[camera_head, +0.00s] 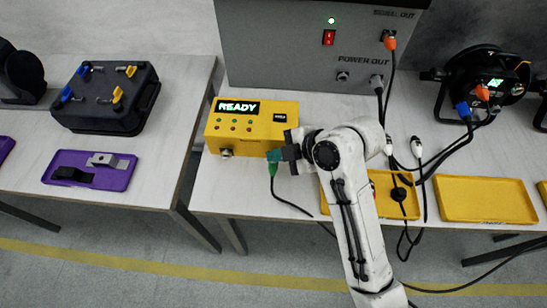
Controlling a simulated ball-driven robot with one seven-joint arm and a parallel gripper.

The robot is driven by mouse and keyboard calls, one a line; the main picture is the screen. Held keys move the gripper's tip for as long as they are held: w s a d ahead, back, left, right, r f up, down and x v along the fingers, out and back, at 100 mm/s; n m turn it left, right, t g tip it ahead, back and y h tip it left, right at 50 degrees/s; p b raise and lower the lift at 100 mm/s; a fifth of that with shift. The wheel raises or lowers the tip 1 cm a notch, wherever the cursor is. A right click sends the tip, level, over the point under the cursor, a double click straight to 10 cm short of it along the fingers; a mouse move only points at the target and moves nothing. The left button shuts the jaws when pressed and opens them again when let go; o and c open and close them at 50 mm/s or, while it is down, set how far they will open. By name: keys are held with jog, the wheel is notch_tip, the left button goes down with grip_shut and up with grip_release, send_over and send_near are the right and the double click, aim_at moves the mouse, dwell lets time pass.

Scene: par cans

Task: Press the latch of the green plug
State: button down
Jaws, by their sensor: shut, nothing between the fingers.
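The green plug (274,155) is at the front of the yellow box (250,125), toward its right end, with a black cable hanging from it. The box has a lit READY display. My gripper (284,154) is right at the green plug, over its right side. The fingertips are small and partly hidden by the wrist, and I see nothing held between them. I cannot tell whether they touch the plug or its latch. The latch itself is too small to make out.
A grey power unit (300,50) stands behind the box. Yellow trays (485,200) and loose cables lie to the right, near my arm. A left table holds a black case (105,98) and a purple tray (120,177).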

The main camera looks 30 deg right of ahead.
aim_at(277, 163)
jog(key=shift+r, duration=0.1)
jog(key=shift+r+p, duration=0.65)
jog(key=shift+p, duration=0.05)
jog(key=shift+r, duration=0.1)
notch_tip(277, 163, up, 5)
jog(key=p, duration=0.4)
dwell(0.8)
